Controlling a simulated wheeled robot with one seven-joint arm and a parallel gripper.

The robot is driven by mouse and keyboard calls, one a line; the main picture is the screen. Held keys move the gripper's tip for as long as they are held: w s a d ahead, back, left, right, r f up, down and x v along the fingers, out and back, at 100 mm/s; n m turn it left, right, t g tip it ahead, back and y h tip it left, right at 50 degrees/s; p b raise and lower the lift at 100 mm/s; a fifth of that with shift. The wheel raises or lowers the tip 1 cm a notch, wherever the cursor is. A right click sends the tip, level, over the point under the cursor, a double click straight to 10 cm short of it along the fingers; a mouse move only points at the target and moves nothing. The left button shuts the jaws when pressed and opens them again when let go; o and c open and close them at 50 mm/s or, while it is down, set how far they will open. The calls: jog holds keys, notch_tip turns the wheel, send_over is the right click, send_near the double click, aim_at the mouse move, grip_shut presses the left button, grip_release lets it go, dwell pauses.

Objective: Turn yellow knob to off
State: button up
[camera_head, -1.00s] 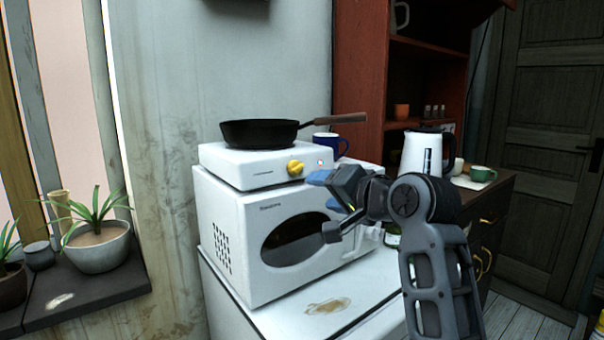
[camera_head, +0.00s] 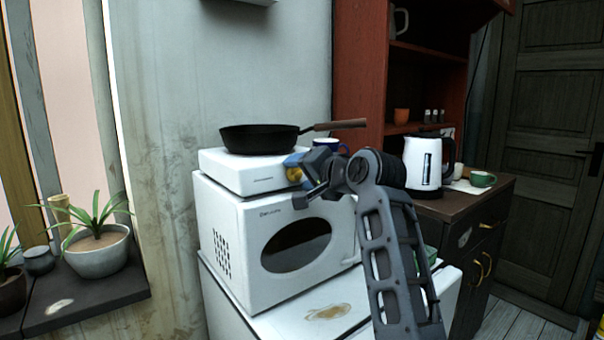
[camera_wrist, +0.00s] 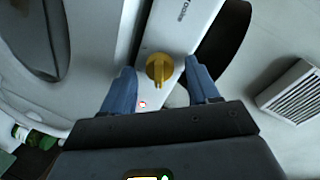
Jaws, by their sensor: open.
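The yellow knob (camera_wrist: 160,69) sits on the front of the white hot plate (camera_head: 235,172). In the wrist view it shows between my two blue fingers, with a raised grip bar and a small red mark beside it. My gripper (camera_wrist: 162,88) is open, its fingers on either side of the knob's line. I cannot tell whether they touch the hot plate. A black frying pan (camera_head: 258,139) rests on the hot plate.
The hot plate stands on a white microwave (camera_head: 240,235), on a white cabinet. A blue mug (camera_head: 326,146) is behind my gripper. A white kettle (camera_head: 422,165) and a green cup (camera_head: 482,179) stand on the dark counter at right. Potted plants are at left.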

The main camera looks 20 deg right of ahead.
jog(key=shift+c, duration=0.4)
jog(key=c, duration=1)
jog(key=shift+o, duration=0.2)
jog(key=shift+f+n, duration=0.1)
jog(key=shift+n, duration=0.3)
jog(key=n, duration=0.2)
jog(key=shift+n, duration=0.4)
jog(key=n+b, duration=0.1)
jog(key=n, duration=0.2)
jog(key=shift+f+n, duration=0.15)
jog(key=shift+n, duration=0.15)
jog(key=n+b, duration=0.1)
jog(key=n, duration=0.2)
jog(key=shift+t, duration=0.4)
jog(key=shift+n+b, duration=0.55)
jog(key=shift+n, duration=1.25)
